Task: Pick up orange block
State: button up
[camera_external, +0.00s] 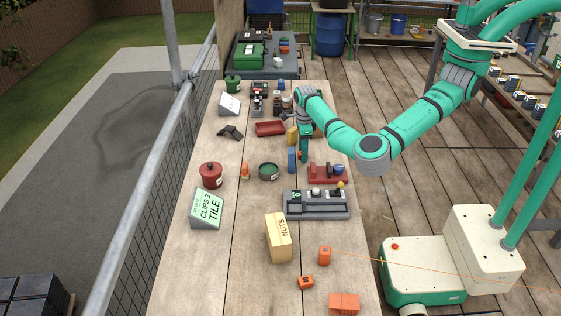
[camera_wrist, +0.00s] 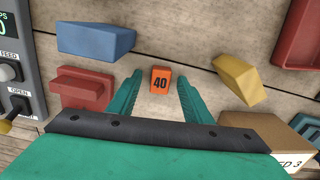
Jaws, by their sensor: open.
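In the wrist view a small orange block (camera_wrist: 160,84) marked "40" lies on the wooden table. My gripper (camera_wrist: 159,76) is open above it, with one green finger on each side of the block in the picture. A gap shows between the block and each finger. How high the fingertips are above the table is hard to tell. In the external view my gripper (camera_external: 304,155) points down over the table near the blue block. I cannot make out the "40" block there; it seems hidden.
A blue block (camera_wrist: 96,40) and red piece (camera_wrist: 80,88) lie left, a yellow block (camera_wrist: 238,78) and red tray (camera_wrist: 298,35) right. A cardboard box (camera_wrist: 265,132) is close on the right. More orange blocks (camera_external: 325,256) stand at the front beside a NUTS box (camera_external: 278,240).

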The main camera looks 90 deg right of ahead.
jog(key=c, duration=1.1)
jog(key=shift+r, duration=0.1)
jog(key=shift+c, duration=0.2)
notch_tip(320, 180, up, 18)
